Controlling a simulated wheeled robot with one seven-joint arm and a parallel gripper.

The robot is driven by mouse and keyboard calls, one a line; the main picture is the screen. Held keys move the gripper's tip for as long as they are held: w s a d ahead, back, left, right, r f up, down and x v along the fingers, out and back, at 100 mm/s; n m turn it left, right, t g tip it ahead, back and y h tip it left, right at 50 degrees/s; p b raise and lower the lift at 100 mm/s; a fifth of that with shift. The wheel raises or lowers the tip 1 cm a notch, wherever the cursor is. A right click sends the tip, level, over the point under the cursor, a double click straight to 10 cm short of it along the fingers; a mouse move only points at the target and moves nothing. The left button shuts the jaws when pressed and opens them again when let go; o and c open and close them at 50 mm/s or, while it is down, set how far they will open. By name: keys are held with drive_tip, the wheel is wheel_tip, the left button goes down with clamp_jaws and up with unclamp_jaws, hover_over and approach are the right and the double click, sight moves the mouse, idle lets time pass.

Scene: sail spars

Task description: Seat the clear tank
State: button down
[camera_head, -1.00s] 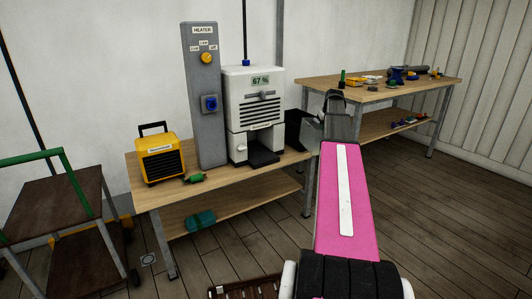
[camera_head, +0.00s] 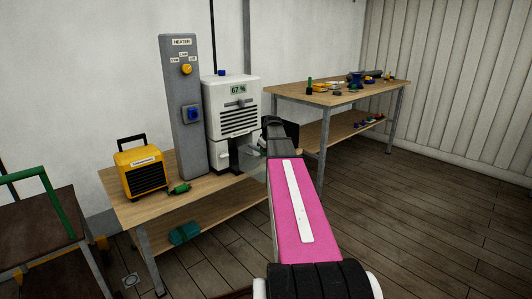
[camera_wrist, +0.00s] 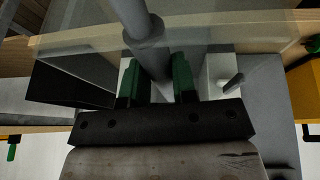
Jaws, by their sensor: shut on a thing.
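The clear tank (camera_head: 257,168) shows as a faint see-through shape just left of my arm, in front of the white unit. In the wrist view, its clear wall (camera_wrist: 245,30) crosses the top of the picture. My gripper (camera_wrist: 158,78) has its green fingers closed around a grey bar between them, seemingly the tank's handle. The white unit (camera_head: 231,105) with the 67 % display stands on the near bench, and my arm partly hides its lower front. I cannot tell whether the tank touches the unit or the bench.
The near bench (camera_head: 125,205) also bears the grey heater column (camera_head: 181,80), a yellow heater (camera_head: 140,170) and a small green item (camera_head: 180,188). A teal container (camera_head: 185,233) lies on its lower shelf. A second bench (camera_head: 300,94) with tools stands behind right. Floor at right is clear.

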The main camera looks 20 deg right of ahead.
sight(254, 146)
drive_tip(key=shift+w, duration=0.1)
drive_tip(key=shift+w+a+f, duration=0.15)
drive_tip(key=shift+w+a, duration=0.15)
drive_tip(key=shift+w, duration=0.45)
drive_tip(key=shift+w+a+f, duration=0.15)
drive_tip(key=shift+w+a, duration=0.1)
drive_tip(key=shift+w, duration=0.5)
drive_tip(key=shift+w+a+f, duration=0.15)
drive_tip(key=shift+w+a, duration=0.15)
drive_tip(key=shift+w, duration=0.45)
drive_tip(key=shift+w, duration=0.1)
drive_tip(key=shift+w+a, duration=0.35)
drive_tip(key=shift+w, duration=0.55)
drive_tip(key=shift+w+a, duration=0.35)
drive_tip(key=shift+w, duration=0.65)
drive_tip(key=w+a, duration=0.3)
drive_tip(key=w, duration=0.5)
drive_tip(key=shift+w, duration=0.3)
drive_tip(key=c, duration=0.8)
unclamp_jaws()
drive_tip(key=shift+a, duration=0.1)
